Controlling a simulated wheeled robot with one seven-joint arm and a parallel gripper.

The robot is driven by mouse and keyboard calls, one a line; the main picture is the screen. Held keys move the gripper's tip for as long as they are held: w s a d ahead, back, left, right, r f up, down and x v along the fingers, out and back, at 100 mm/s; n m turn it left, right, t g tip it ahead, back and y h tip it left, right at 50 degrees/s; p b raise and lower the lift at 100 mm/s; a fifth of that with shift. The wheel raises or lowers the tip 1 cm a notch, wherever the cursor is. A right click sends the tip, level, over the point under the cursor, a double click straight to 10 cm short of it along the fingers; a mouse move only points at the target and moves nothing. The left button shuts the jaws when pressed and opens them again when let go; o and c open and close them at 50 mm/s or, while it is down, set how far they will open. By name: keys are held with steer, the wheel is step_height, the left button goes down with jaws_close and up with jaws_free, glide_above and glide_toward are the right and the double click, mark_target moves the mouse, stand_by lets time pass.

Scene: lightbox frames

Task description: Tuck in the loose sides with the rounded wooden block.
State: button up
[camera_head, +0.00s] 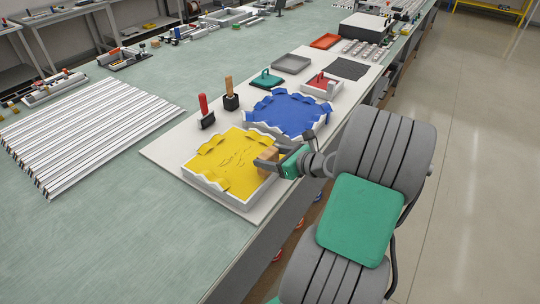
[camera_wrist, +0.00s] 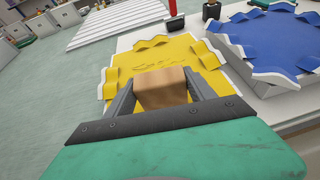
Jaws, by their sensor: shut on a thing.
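My gripper (camera_wrist: 162,95) is shut on a rounded wooden block (camera_wrist: 161,88). The block also shows in the head view (camera_head: 268,156), at the right side of the yellow sheet (camera_head: 228,160). The yellow sheet lies in a white frame (camera_head: 207,184), with wavy flaps standing up along its edges. A blue sheet (camera_head: 288,108) with similar raised flaps lies in a second white frame behind it. Whether the block touches the yellow sheet I cannot tell. The part of the yellow sheet under the block and gripper is hidden.
A red-handled tool (camera_head: 204,106) and a wooden-handled tool (camera_head: 230,88) stand in black holders beside the frames. White strips (camera_head: 85,130) lie at left. A green tool (camera_head: 266,77), a grey tray (camera_head: 291,64) and a red-topped box (camera_head: 322,85) are farther back. Bench is clear at front left.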

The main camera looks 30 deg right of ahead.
steer(key=shift+r+p, duration=2.95)
steer(key=shift+p, duration=0.25)
steer(key=shift+f, duration=0.1)
